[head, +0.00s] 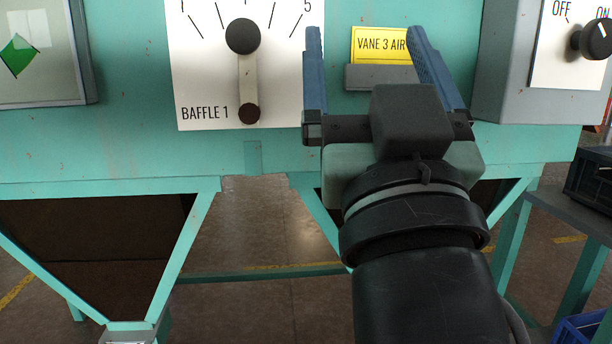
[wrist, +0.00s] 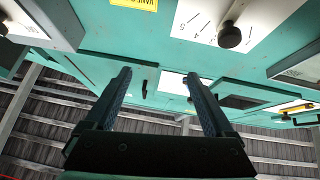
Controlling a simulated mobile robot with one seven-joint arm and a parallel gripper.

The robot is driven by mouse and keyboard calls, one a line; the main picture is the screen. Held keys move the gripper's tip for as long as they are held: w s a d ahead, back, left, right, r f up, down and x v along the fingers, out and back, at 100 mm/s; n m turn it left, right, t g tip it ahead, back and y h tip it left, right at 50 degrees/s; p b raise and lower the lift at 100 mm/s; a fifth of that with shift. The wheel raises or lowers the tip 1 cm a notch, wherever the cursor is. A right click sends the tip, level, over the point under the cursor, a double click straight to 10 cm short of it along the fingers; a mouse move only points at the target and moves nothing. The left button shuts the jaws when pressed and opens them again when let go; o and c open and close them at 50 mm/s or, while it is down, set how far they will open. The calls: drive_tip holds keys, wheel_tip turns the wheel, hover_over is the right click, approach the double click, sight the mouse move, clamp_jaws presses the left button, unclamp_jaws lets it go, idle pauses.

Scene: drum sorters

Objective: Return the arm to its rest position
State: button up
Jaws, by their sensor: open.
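My gripper (head: 370,65) is raised in front of the teal machine panel (head: 130,150) in the head view. Its two blue fingers are spread wide with nothing between them. In the wrist view my gripper (wrist: 160,85) also shows open and empty. Behind the fingers in the head view is the yellow VANE 3 AIR label (head: 380,44), with a grey part below it partly hidden by my gripper. Whether a finger touches the panel cannot be told.
An OFF/ON knob (head: 592,40) on a grey box is at the right. A screen (head: 40,55) is at far left. A blue crate (head: 578,332) is low right.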

drive_tip(key=s+a+r+t, duration=0.2)
drive_tip(key=s+a, duration=0.4)
wheel_tip(320, 180, up, 23)
drive_tip(key=p, duration=2.3)
drive_tip(key=shift+r, duration=0.2)
